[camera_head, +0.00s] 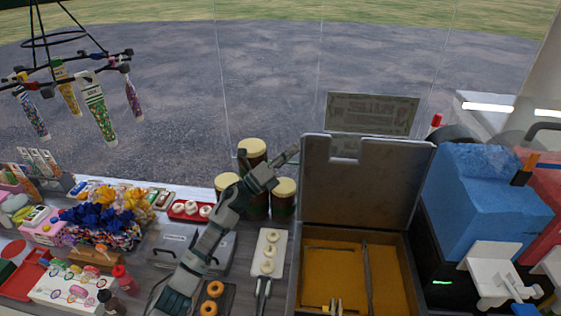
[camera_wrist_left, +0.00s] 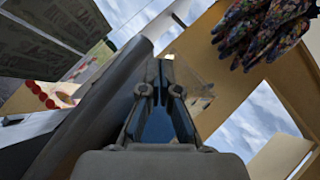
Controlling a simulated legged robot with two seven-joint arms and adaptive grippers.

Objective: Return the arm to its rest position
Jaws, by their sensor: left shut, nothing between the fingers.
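My left arm rises from the bottom of the head view and bends over the counter. My left gripper (camera_head: 290,153) is at its end, just left of the raised lid of the open grey case and close above the jars. In the left wrist view the gripper (camera_wrist_left: 160,68) has its fingers together, with nothing between them. The wrist view looks upward at a beam, sky and a hanging dark floral bundle (camera_wrist_left: 265,30).
The grey case (camera_head: 296,275) has a yellow inside and an upright lid (camera_head: 360,195). Jars with gold lids (camera_head: 284,187) stand beside it. A white tray of rings (camera_head: 277,238) lies in front. Blue machine (camera_head: 490,205) stands right; a tube rack (camera_head: 60,85) hangs upper left.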

